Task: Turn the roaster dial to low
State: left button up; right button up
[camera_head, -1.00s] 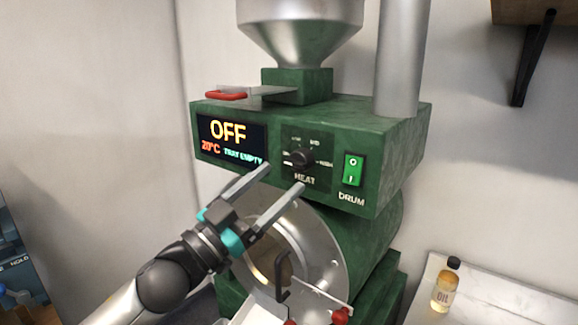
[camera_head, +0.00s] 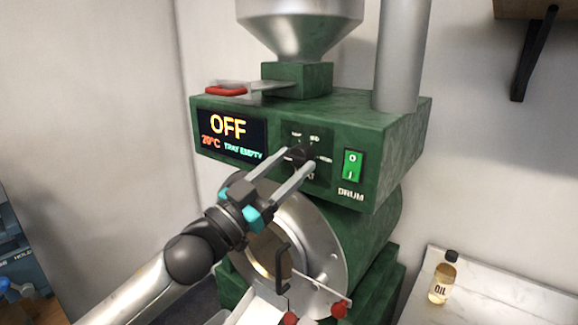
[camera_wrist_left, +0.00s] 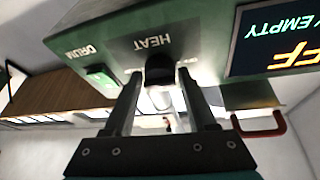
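The green roaster (camera_head: 375,135) stands in the middle of the head view. Its black heat dial (camera_head: 300,154) sits on the front panel between the display (camera_head: 232,137) and the green drum switch (camera_head: 352,165). The display reads OFF, 20°C, TRAY EMPTY. My left gripper (camera_head: 296,160) is open, with its fingertips at the dial. In the left wrist view the dial (camera_wrist_left: 159,70) shows between the two fingertips (camera_wrist_left: 160,78); contact cannot be told. The fingers partly hide the dial and its markings. My right gripper is not in view.
Below the panel are the round drum front (camera_head: 322,262) with a dark handle and red knobs. A red-handled slide (camera_head: 226,90) sticks out under the hopper (camera_head: 300,25). An oil bottle (camera_head: 443,278) stands on a marble counter (camera_head: 480,290) at right.

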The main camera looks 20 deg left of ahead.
pick_arm(q)
grip_shut()
dwell(0.3)
jog(key=m+g+p, duration=0.1)
jog(key=m, duration=0.1)
jog(key=m+g+h+p, duration=0.1)
jog(key=m+p, duration=0.1)
jog(key=m, duration=0.1)
jog(key=r+m+g+h+p, duration=0.1)
jog(key=m+p, duration=0.1)
jog(key=shift+w+a+m, duration=0.1)
jog(key=shift+a+m, duration=0.2)
jog(key=shift+m, duration=0.1)
jog(key=m+g+p, duration=0.1)
jog(key=m+p, duration=0.2)
jog(key=m, duration=0.1)
jog(key=shift+r+g, duration=0.1)
jog(key=shift+g, duration=0.3)
jog(key=shift+a+m+g+p, duration=0.1)
jog(key=shift+m+g+p, duration=0.4)
jog(key=shift+m+p, duration=0.95)
